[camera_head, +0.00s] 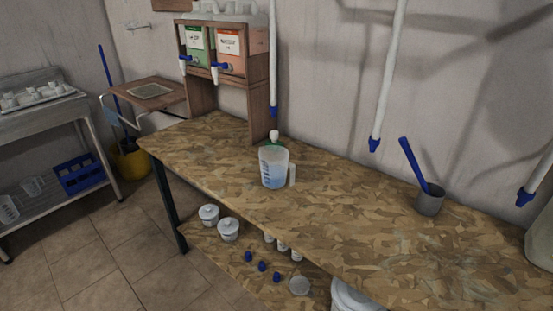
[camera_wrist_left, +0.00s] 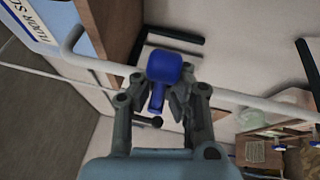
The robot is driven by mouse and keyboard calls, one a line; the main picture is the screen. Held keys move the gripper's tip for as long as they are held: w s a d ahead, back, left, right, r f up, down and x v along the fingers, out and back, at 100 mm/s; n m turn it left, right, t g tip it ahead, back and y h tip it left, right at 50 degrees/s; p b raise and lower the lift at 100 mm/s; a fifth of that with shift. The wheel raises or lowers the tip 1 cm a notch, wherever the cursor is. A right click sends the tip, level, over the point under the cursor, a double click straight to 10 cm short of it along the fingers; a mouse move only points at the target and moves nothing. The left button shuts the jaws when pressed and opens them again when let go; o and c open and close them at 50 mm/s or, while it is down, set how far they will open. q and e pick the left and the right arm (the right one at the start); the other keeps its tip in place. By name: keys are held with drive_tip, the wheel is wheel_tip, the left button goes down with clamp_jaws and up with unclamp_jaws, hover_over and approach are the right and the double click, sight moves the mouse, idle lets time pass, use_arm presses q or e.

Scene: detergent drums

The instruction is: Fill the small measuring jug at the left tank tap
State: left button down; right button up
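Two tanks stand in a wooden rack at the back left in the head view: a green-labelled left tank (camera_head: 198,46) and an orange-labelled right tank (camera_head: 231,52). The left tank tap (camera_head: 184,64) is white and blue. A clear measuring jug (camera_head: 274,168) with bluish content stands upright on the table. My right gripper is not in view.
A white-capped bottle (camera_head: 274,137) stands just behind the jug. White pipes (camera_head: 390,70) with blue ends hang above. Lidded tubs (camera_head: 228,229) sit below.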

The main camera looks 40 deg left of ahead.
use_arm(q)
drive_tip(key=c, duration=1.4)
unclamp_jaws()
drive_tip(key=shift+s+r, duration=0.2)
drive_tip(key=shift+s, duration=0.15)
drive_tip(key=shift+w, duration=0.2)
drive_tip(key=shift+r, duration=0.15)
drive_tip(key=shift+s, duration=0.1)
drive_tip(key=o, duration=0.4)
